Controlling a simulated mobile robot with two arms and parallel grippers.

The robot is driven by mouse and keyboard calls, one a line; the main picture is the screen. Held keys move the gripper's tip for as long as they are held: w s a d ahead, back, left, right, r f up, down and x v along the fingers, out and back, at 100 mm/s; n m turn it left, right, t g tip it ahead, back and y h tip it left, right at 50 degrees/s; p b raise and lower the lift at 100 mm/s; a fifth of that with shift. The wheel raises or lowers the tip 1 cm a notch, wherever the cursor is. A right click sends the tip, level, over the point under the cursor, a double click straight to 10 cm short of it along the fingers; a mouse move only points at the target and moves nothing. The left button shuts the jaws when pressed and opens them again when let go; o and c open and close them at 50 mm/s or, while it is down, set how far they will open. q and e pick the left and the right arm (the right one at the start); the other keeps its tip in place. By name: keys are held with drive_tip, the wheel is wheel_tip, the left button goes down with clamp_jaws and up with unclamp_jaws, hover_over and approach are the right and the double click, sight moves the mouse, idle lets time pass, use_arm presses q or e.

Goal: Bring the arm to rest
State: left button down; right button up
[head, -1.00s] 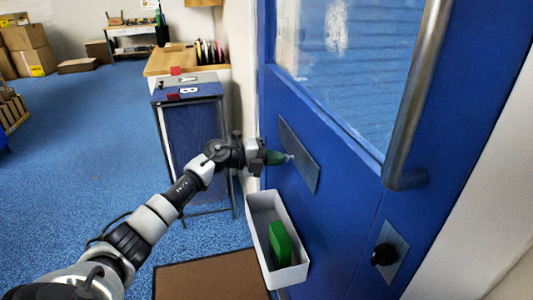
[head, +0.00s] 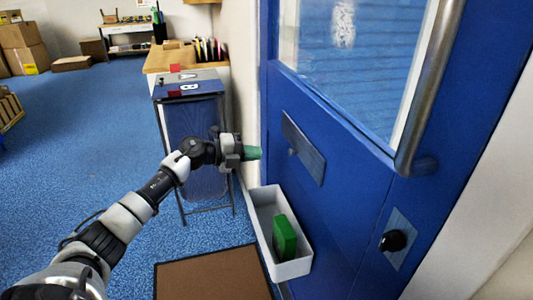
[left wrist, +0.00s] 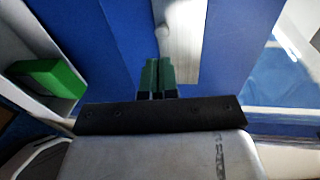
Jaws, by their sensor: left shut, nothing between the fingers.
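My left gripper (head: 252,153) is shut and empty, with green fingertips pressed together. It is in front of the blue door, left of the door's metal plate, with a gap between. In the left wrist view the closed fingertips (left wrist: 157,76) point toward the door and the plate (left wrist: 186,45). My left arm reaches in from the lower left, stretched out above the floor. My right gripper is not in view.
The blue door (head: 345,215) has a long bar handle (head: 428,90) and a dark knob (head: 393,241). A white bin (head: 301,268) holding a green block (head: 285,238) hangs low by the door. Open floor lies left.

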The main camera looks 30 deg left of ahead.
use_arm(q)
drive_tip(key=v, duration=0.6)
drive_tip(key=shift+w+r+b, duration=0.1)
drive_tip(key=shift+b, duration=0.25)
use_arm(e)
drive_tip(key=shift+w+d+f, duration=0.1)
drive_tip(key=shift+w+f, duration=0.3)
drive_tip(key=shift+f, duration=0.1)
